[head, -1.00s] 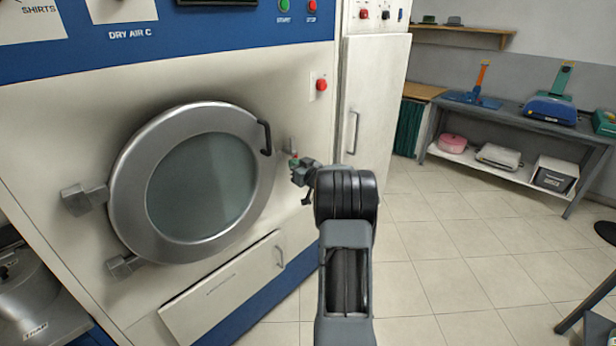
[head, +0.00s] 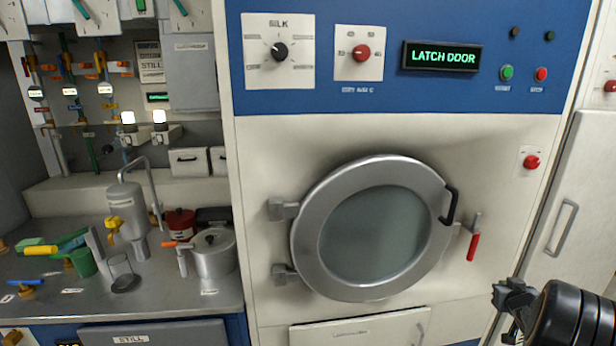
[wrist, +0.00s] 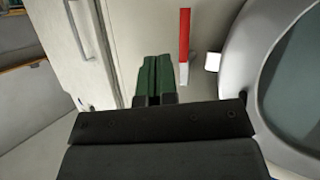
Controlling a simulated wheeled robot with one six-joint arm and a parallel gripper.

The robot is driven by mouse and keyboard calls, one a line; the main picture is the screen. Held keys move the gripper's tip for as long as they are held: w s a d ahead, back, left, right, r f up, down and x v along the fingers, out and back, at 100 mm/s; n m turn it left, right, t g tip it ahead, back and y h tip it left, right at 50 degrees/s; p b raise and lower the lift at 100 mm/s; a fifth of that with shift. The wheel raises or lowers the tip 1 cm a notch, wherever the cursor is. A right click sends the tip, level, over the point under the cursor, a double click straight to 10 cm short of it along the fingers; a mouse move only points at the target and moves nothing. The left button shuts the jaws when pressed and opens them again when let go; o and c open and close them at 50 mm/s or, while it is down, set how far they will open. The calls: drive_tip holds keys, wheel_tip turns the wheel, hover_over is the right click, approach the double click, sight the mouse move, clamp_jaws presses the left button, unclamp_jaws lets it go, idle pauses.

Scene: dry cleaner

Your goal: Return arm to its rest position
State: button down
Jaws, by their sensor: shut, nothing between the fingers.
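My gripper (head: 508,297) shows at the lower right of the head view, just in front of the machine front and below and to the right of the latch. In the wrist view its green fingers (wrist: 153,78) are together, with nothing between them. The latch handle (head: 473,246) has a red grip and hangs down beside the round door; it also shows in the wrist view (wrist: 184,45), apart from the fingers. The round door (head: 312,250) with a metal ring lies against the machine front. The display (head: 441,57) reads "LATCH DOOR".
A metal counter (head: 60,310) with a pot (head: 213,255), a steel canister (head: 126,210) and small tools stands at the left. A tall white cabinet (head: 570,200) stands right of the machine. A lower panel (head: 360,332) is below the door.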

drive_tip(key=s+a+f+m+g+y, duration=0.1)
drive_tip(key=s+a+g, duration=0.9)
drive_tip(key=a, duration=0.6)
drive_tip(key=s+a+r+n+y, duration=0.1)
drive_tip(key=s+a+r, duration=0.1)
drive_tip(key=a, duration=0.5)
drive_tip(key=s+a+r+n+y, duration=0.1)
drive_tip(key=s+a+r+y, duration=0.1)
drive_tip(key=s+a, duration=0.3)
drive_tip(key=s+a+r+n+y+p, duration=0.1)
drive_tip(key=s+a+r+n, duration=0.1)
drive_tip(key=a, duration=0.9)
drive_tip(key=shift+s+r+t+y, duration=0.3)
drive_tip(key=shift+s+r+t, duration=0.1)
drive_tip(key=shift+s, duration=0.45)
drive_tip(key=shift+a, duration=0.1)
